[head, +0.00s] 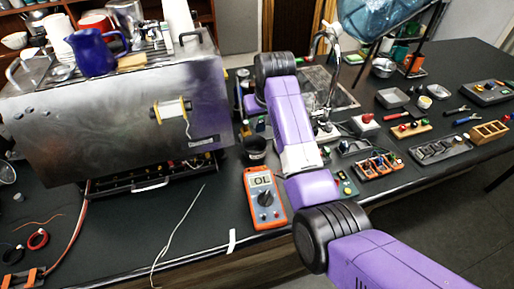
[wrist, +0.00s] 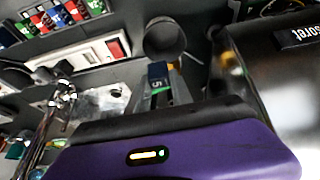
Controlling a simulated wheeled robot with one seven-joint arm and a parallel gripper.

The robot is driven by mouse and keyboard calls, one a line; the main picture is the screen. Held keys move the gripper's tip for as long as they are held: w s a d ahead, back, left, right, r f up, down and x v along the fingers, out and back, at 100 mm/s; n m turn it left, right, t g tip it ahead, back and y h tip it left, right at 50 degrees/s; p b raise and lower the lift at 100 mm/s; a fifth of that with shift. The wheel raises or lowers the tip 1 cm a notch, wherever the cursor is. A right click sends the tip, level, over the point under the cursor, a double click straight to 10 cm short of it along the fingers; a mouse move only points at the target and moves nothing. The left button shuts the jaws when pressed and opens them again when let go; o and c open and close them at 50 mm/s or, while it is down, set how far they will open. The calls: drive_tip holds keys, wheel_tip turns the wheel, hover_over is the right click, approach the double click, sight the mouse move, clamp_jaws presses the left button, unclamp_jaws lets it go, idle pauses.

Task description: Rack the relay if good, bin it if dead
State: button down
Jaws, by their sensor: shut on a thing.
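My gripper (wrist: 162,84) is shut on a small dark-blue relay (wrist: 158,70) with a pale digit on it, in the wrist view. The relay appears beside the near rim of a round black bin (wrist: 167,38); its height above the bin is unclear. The orange multimeter (head: 265,199) shows "OL". A rack of several coloured blocks (wrist: 60,15) is at the upper left of the wrist view. In the head view my arm hides most of the gripper.
The steel brewer (head: 120,110) fills the left of the bench, close to my gripper. A tap (head: 328,55) and sink are behind my arm.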

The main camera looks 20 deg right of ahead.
sight(260, 132)
drive_tip(key=shift+f+b, duration=1.25)
drive_tip(key=shift+f, duration=1.7)
drive_tip(key=c, duration=1.1)
unclamp_jaws()
drive_tip(key=shift+o, duration=0.2)
drive_tip(key=shift+r, duration=0.15)
drive_tip(key=b+v, duration=0.1)
drive_tip(key=v, duration=0.6)
drive_tip(key=shift+s+r, duration=0.2)
drive_tip(key=shift+r, duration=0.1)
